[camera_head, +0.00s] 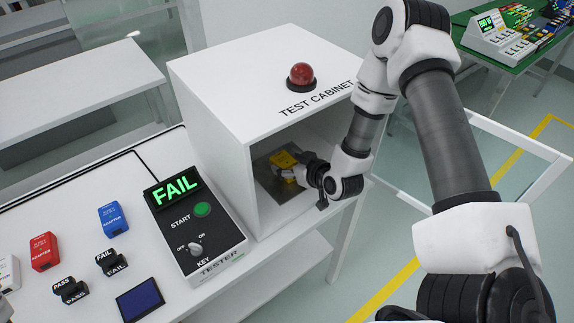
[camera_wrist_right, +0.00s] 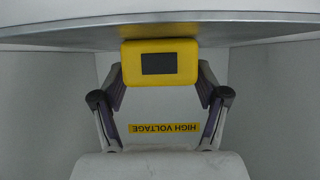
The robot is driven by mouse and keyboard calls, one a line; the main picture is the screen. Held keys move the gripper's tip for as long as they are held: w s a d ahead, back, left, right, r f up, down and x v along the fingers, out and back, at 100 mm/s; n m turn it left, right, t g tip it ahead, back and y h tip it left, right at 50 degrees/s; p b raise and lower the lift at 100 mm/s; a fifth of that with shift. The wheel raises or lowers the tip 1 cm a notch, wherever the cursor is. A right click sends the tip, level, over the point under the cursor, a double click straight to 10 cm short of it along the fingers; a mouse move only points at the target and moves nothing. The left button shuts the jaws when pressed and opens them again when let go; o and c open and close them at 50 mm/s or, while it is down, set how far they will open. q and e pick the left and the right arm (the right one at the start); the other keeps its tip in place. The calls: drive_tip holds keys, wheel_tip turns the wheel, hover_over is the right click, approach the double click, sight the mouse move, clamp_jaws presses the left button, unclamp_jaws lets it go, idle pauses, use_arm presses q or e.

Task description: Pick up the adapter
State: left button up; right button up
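A yellow box-shaped adapter (camera_head: 283,159) is inside the white test cabinet, on a metal plate (camera_head: 274,187). My right gripper (camera_head: 291,174) reaches in through the open front and is right at it. In the right wrist view the yellow adapter (camera_wrist_right: 160,63) shows a dark panel on its near face. The two fingers of my right gripper (camera_wrist_right: 161,85) stand at its two sides, very close to them. Whether they press on it, I cannot tell. Other adapters lie on the table: a red one (camera_head: 44,252), a blue one (camera_head: 113,218) and a whitish one (camera_head: 9,273). My left gripper does not show.
The test cabinet (camera_head: 215,130) has close walls and a roof with a red dome lamp (camera_head: 301,76). Its door (camera_head: 520,165) stands open at the right. A tester (camera_head: 196,232) showing FAIL stands left of the opening. PASS (camera_head: 71,291) and FAIL (camera_head: 111,262) stamps are farther left.

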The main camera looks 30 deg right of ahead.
drive_tip(key=shift+a, duration=0.1)
drive_tip(key=c, duration=0.8)
